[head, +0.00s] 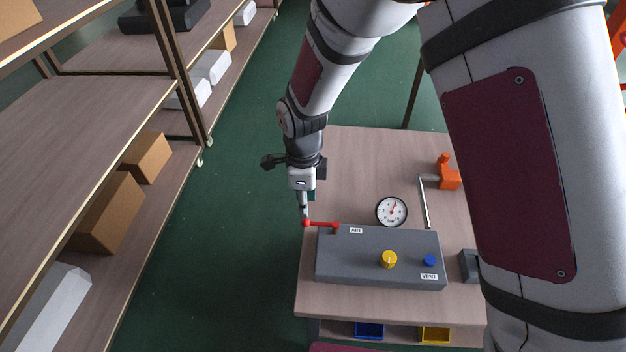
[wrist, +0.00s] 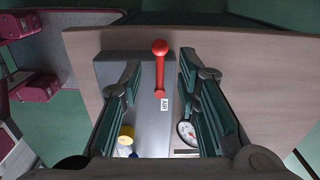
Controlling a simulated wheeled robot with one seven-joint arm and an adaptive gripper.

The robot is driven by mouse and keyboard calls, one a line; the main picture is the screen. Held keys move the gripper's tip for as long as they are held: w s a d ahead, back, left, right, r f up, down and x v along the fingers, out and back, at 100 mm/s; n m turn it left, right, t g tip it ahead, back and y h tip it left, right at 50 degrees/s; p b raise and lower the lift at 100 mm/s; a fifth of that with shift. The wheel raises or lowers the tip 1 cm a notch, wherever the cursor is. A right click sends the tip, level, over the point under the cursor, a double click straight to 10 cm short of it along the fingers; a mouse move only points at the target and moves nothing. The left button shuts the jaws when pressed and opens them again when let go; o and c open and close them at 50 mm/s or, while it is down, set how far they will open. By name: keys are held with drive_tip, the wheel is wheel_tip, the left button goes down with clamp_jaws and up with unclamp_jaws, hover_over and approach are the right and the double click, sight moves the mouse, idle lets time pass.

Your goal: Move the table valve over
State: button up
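The valve is a red lever (head: 321,224) with a ball end, on the left end of a grey box (head: 350,268) on the table, beside an "AIR" label. In the head view the lever points left, its ball near the table's left edge. My gripper (head: 304,218) is at the ball end of the lever, pointing down. In the wrist view the lever (wrist: 159,68) lies between the two spread fingers, with clear space on both sides. My gripper (wrist: 158,95) is open. Whether the fingertips reach down beside the lever is hard to tell.
The box carries a yellow knob (head: 389,259), a blue button (head: 429,261) and a "VENT" label. A round gauge (head: 391,211), a metal rod (head: 425,203) and an orange clamp-like part (head: 447,172) are behind it. A shelf (head: 80,130) with boxes stands left, across green floor.

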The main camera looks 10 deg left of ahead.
sight(306, 221)
drive_tip(key=shift+d+f+b, duration=0.1)
drive_tip(key=shift+f+b, duration=0.2)
drive_tip(key=shift+f, duration=0.35)
wheel_tip(306, 221, down, 4)
drive_tip(key=shift+w+f+b, duration=0.1)
drive_tip(key=shift+f+b, duration=0.1)
drive_tip(key=shift+b, duration=0.9)
drive_tip(key=shift+f, duration=1.1)
drive_tip(key=c, duration=0.7)
